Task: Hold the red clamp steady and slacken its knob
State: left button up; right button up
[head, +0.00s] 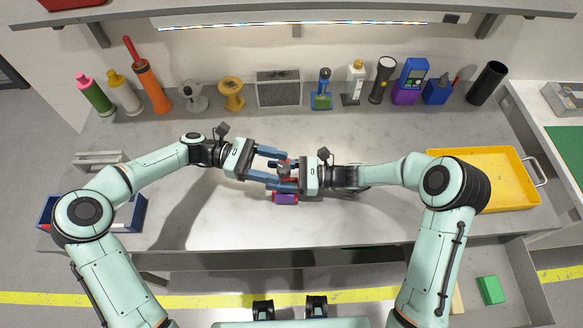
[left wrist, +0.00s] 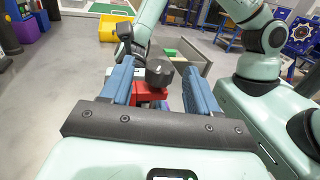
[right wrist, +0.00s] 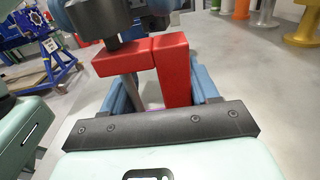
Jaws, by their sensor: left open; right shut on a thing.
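The red clamp (head: 291,162) is in the middle of the bench, between my two grippers and partly hidden by them. Its dark round knob (left wrist: 159,72) shows in the left wrist view, with the red body (left wrist: 150,91) below it. My left gripper (head: 279,169) is open, its blue fingers on either side of the knob with gaps to it. My right gripper (right wrist: 158,88) is shut on the clamp; the red frame (right wrist: 173,72) fills the right wrist view between its blue fingers.
Bottles, a flashlight (head: 382,80), and other tools line the bench's back. A yellow tray (head: 487,164) stands at right and a blue bin (head: 137,214) at left. The bench front (head: 230,225) is clear. A green block (head: 491,290) sits in an open drawer.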

pick_arm(q)
jog(key=x, duration=0.5)
jog(key=c, duration=1)
jog(key=shift+o, duration=0.2)
